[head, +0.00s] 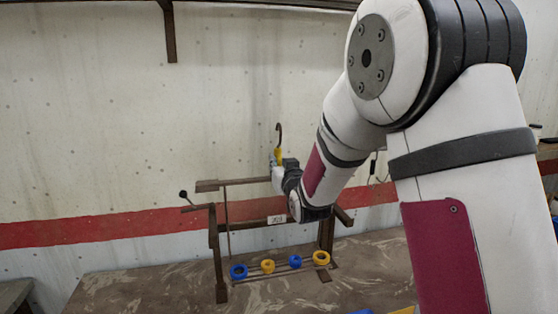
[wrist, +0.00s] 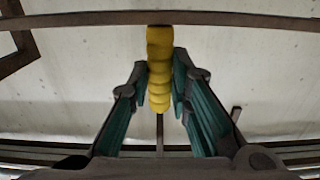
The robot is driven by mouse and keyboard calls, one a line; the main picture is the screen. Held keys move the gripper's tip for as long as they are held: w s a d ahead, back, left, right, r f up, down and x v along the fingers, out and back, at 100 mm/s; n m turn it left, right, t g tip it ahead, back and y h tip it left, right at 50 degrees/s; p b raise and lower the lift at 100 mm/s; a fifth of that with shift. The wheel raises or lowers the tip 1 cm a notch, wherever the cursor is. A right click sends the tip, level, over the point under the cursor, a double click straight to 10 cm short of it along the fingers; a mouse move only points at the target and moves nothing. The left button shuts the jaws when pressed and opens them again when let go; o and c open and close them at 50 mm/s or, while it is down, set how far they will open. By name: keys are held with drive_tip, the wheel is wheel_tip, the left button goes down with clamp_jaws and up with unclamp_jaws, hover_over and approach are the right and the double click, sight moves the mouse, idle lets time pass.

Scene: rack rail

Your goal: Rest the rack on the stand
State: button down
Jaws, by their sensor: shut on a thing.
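My gripper (head: 279,172) is shut on the yellow ribbed grip (head: 278,156) of the rack, below a dark hook. In the wrist view the yellow grip (wrist: 160,70) sits between both fingers and meets a dark bar (wrist: 240,20). The rack's dark top beam (head: 235,183) is roughly level, and a thin rod (head: 227,225) hangs from its left part toward rails with blue and yellow rings. The dark stand (head: 217,250) has a post on each side of these rails. My arm hides the beam's right part. I cannot tell whether the rack touches the stand.
A small ball-ended lever (head: 183,194) sticks out at the stand's upper left. A white label (head: 277,219) is on the crossbar. The brown patterned table (head: 150,290) is clear on the left. The wall (head: 100,120) with a red stripe is close behind.

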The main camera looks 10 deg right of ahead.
drive_tip(key=shift+f+b, duration=0.35)
drive_tip(key=shift+f, duration=1.05)
